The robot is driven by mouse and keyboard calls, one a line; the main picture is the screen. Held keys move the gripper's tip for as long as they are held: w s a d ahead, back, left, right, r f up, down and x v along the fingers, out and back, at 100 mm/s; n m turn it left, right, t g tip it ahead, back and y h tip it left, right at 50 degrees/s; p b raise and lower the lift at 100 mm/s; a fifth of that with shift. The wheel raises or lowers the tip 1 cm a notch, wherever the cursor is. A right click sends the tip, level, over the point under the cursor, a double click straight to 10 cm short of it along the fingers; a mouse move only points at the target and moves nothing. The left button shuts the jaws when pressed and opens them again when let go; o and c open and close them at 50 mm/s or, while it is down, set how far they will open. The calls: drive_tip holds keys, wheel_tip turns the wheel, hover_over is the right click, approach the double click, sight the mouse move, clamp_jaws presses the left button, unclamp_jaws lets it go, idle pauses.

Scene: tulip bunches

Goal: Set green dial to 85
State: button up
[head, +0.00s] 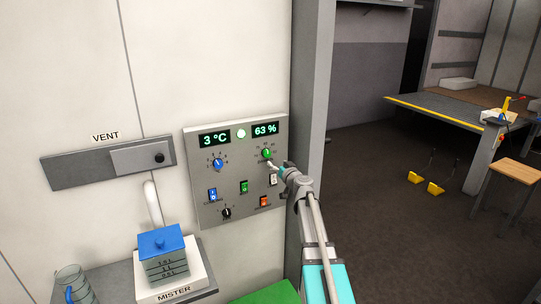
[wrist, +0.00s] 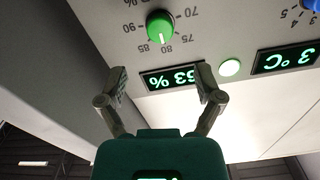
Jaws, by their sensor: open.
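The green dial (head: 266,153) is at the upper right of the grey control panel (head: 205,178), below the display reading 63 %. In the wrist view, turned upside down, the green dial (wrist: 158,22) shows a white pointer mark close to the 80 label. Labels 70, 75, 80, 85 and 90 ring it. My gripper (wrist: 162,80) is open, its two fingers spread and empty. The fingertips show below the dial in the wrist picture, apart from it. In the head view my gripper (head: 273,166) is just below the dial and partly hides the panel there.
A blue dial (head: 218,164), a black knob (head: 226,212) and several rocker switches, including a green one (head: 244,187), share the panel. A grey post (head: 309,90) stands close on the right. The mister (head: 172,283) and a jug (head: 72,284) stand lower left.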

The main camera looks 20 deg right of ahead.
sight(268, 154)
drive_tip(key=w, duration=0.9)
drive_tip(key=shift+w+a, duration=0.1)
drive_tip(key=shift+a, duration=0.1)
drive_tip(key=c, duration=1.1)
drive_tip(key=shift+w+d, duration=0.1)
drive_tip(key=shift+d, duration=0.35)
drive_tip(key=shift+c, duration=0.3)
drive_tip(key=shift+a, duration=0.35)
